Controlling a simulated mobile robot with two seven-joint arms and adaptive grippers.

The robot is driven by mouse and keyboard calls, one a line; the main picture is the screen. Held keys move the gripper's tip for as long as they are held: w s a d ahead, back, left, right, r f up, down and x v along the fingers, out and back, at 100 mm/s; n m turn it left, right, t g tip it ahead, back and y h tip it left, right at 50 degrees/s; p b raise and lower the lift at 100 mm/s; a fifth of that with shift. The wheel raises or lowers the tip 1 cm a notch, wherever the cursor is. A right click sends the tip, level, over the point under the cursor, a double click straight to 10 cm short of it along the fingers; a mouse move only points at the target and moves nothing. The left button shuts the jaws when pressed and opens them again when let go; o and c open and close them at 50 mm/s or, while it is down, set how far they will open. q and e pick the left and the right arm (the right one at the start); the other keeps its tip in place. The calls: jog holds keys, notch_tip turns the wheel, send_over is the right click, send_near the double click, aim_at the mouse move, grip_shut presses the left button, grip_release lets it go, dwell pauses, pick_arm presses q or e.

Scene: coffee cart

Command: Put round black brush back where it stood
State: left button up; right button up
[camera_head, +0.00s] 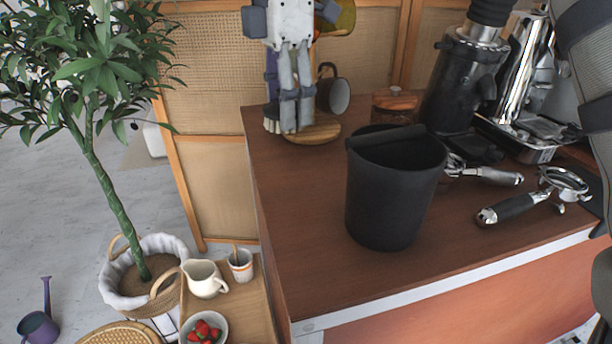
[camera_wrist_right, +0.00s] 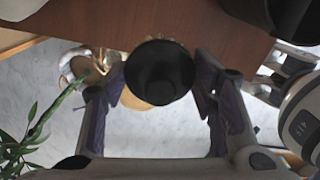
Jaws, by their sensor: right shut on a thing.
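My right gripper (camera_head: 292,126) hangs down from the top over the far left corner of the brown counter. It is shut on the round black brush. In the head view the brush (camera_head: 271,124) shows partly at the left of the fingers, pale bristles down; the fingers hide the rest. Whether the bristles touch the counter I cannot tell. In the right wrist view the brush (camera_wrist_right: 158,73) is a round black shape between the purple-padded fingers, with a few bristles at its top edge. My left gripper is not in view.
A round wooden base (camera_head: 322,131) and a brown cup (camera_head: 334,93) are close to the gripper. A black bin (camera_head: 390,195), grinder (camera_head: 460,85) and portafilter (camera_head: 530,203) stand to the right. The counter's front left is bare. A plant (camera_head: 105,160) stands left.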

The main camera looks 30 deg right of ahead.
aim_at(289, 193)
notch_tip(289, 193, down, 13)
jog(key=shift+r, duration=0.1)
jog(key=o, duration=1.1)
notch_tip(289, 193, up, 12)
jog(key=shift+r, duration=0.1)
